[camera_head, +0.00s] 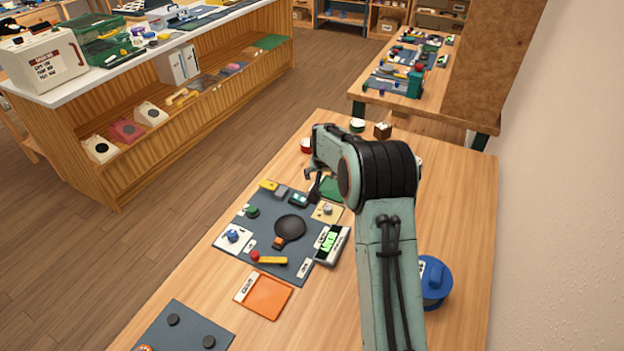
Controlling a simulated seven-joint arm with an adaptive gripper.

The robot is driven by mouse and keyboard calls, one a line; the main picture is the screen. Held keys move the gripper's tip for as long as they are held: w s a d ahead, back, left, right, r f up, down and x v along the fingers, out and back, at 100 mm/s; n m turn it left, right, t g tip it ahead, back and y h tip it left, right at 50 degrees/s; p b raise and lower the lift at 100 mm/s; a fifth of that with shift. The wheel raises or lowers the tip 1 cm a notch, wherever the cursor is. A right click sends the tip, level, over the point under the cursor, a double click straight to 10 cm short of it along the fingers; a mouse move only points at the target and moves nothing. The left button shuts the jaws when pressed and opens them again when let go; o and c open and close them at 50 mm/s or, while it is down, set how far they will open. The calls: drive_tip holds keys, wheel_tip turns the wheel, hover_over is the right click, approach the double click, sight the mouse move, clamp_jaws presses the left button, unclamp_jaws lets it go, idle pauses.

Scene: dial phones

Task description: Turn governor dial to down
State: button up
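A dark mat (226,254) on the wooden table holds several small controls. The labels are too small to read, so I cannot tell which is the governor dial. One candidate is a small knob on a beige plate (328,211). Another is a blue knob on a white plate (234,236). A large dark round piece (290,228) with an orange end lies mid-mat. My gripper (312,187) is above the far edge of the mat, near the beige plate, and nothing is clearly held. Its fingers are small and partly hidden by my arm.
A red-tipped yellow lever (270,260), a green-display box (332,245) and a small dark box (299,199) are on or beside the mat. An orange tray (264,296) lies nearer. A blue canister (434,284) stands right of my arm. Bare table (455,200) is at right.

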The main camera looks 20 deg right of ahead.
drive_tip(key=g, duration=0.2)
hover_over(328, 208)
drive_tip(key=s, duration=0.2)
drive_tip(key=f, duration=0.7)
drive_tip(key=shift+s+a+f, duration=0.15)
drive_tip(key=shift+a+f, duration=0.15)
drive_tip(key=shift+a, duration=0.1)
drive_tip(key=x, duration=0.6)
drive_tip(key=shift+r, duration=0.1)
clamp_jaws()
